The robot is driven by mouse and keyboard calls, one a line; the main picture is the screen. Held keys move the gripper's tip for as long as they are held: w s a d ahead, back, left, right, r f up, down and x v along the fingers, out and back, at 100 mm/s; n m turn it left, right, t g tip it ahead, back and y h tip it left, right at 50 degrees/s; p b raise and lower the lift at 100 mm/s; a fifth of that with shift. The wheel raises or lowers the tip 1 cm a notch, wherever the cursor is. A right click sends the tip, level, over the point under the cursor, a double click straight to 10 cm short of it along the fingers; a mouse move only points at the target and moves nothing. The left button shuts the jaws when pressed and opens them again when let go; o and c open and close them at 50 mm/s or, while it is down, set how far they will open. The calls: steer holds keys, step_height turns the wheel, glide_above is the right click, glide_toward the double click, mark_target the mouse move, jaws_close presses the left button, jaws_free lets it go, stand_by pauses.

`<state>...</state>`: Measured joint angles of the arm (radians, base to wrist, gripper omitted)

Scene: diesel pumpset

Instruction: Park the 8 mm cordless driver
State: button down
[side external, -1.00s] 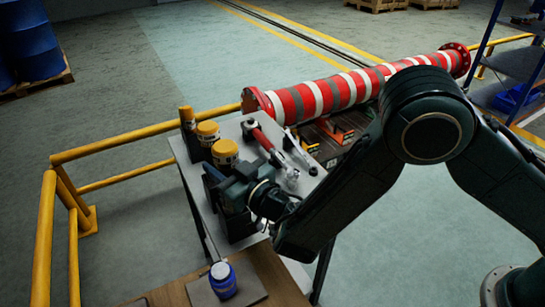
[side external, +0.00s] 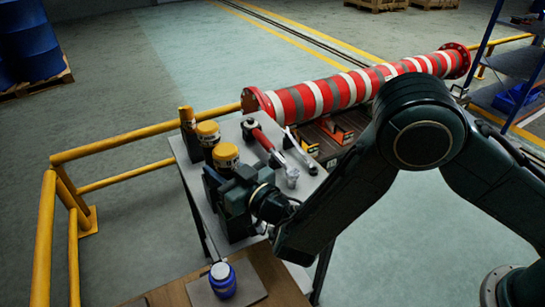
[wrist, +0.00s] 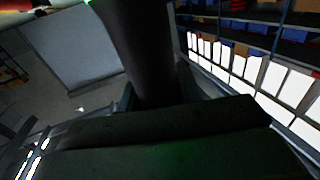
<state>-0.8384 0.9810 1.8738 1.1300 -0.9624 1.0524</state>
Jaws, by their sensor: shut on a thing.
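My gripper (side external: 232,196) is over the near part of the grey bench, at the left end of my arm. It is shut on a dark, upright body, which I take to be the cordless driver (wrist: 140,50). In the wrist view this dark shaft rises between the jaws. In the side view my gripper hides most of it, and its lower end cannot be seen. A yellow-topped dark unit (side external: 225,154) shows just behind the gripper; I cannot tell whether it is part of the held driver. A second yellow-topped unit (side external: 208,132) stands farther back. No size marking is readable.
A red-handled tool (side external: 262,139) and a silver tool (side external: 298,146) lie right of the gripper on the grey bench (side external: 233,130). A blue jar (side external: 222,280) stands on a board in front. Yellow rails (side external: 120,145) run left; a striped pipe (side external: 340,92) lies behind.

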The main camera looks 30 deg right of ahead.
mark_target(233, 156)
steer(key=shift+f, duration=0.45)
stand_by(0.4)
steer(key=c, duration=0.9)
jaws_free()
steer(key=shift+o, duration=0.2)
steer(key=shift+f, duration=0.2)
steer(key=shift+s, duration=0.15)
steer(key=shift+v, duration=2.35)
steer(key=shift+r, duration=3.65)
